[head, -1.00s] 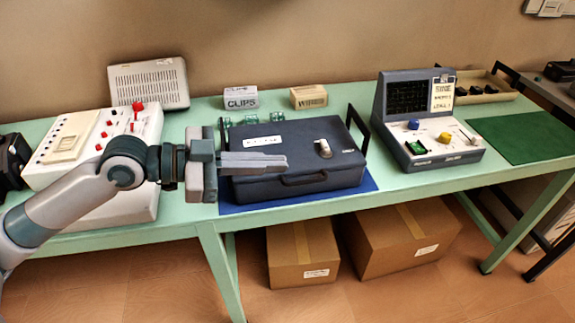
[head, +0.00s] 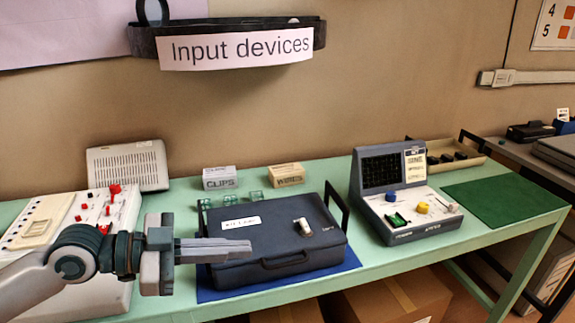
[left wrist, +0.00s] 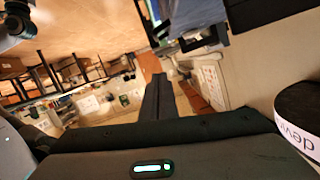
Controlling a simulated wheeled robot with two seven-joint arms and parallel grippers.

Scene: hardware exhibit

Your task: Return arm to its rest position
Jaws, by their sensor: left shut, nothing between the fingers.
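My left gripper (head: 215,250) is in the head view at the lower left, its arm coming in from the left. Its fingers are shut and empty, pointing right in front of the dark blue case (head: 277,240), and they cover part of the case's left front. The left wrist view shows the dark shut fingers (left wrist: 158,97) pointing away over a blurred, tilted view of the room. My right gripper is in neither view.
The green table (head: 460,228) bears a white control panel (head: 95,225) at left, a grey console (head: 402,195) and a green mat (head: 505,197) at right. Small boxes (head: 220,178) stand behind the case. An "Input devices" sign (head: 237,48) hangs on the wall.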

